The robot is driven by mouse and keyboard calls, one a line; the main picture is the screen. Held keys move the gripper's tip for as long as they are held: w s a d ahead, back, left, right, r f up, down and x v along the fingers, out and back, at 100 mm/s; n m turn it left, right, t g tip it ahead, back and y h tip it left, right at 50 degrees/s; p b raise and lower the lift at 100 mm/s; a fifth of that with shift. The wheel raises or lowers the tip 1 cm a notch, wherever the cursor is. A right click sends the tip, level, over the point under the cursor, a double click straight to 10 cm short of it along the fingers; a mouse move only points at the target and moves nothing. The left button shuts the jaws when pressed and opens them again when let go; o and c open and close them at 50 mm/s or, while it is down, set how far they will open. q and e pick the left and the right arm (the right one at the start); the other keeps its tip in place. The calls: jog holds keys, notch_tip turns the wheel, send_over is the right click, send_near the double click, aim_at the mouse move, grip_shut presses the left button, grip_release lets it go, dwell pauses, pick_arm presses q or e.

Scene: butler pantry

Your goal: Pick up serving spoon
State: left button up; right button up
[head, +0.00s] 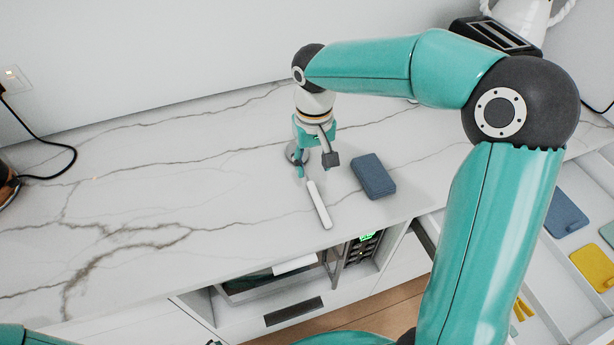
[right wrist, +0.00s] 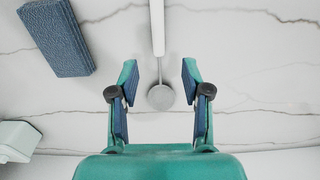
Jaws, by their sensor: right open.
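The serving spoon (head: 320,205) lies on the marble counter, with a long white handle pointing to the counter's front edge and a round grey bowl at the back. My right gripper (head: 315,166) is open and over the spoon, near where handle and bowl meet. In the right wrist view the spoon (right wrist: 158,28) runs between the spread fingers of the right gripper (right wrist: 159,72), its bowl lying between them. I see no finger closed on it; the height above the counter is hard to tell. My left gripper is out of view.
A dark blue block (head: 373,176) lies on the counter right of the spoon; it also shows in the right wrist view (right wrist: 57,36). A black toaster (head: 495,36) stands at the back right. An open drawer (head: 535,262) is at right. The counter's left is mostly clear.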

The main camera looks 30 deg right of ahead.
aim_at(313, 188)
jog(key=shift+d+f+p, duration=0.1)
jog(key=shift+f+p, duration=0.6)
jog(key=shift+f, duration=3.3)
jog(key=shift+c, duration=0.3)
jog(key=shift+w, duration=0.1)
grip_shut()
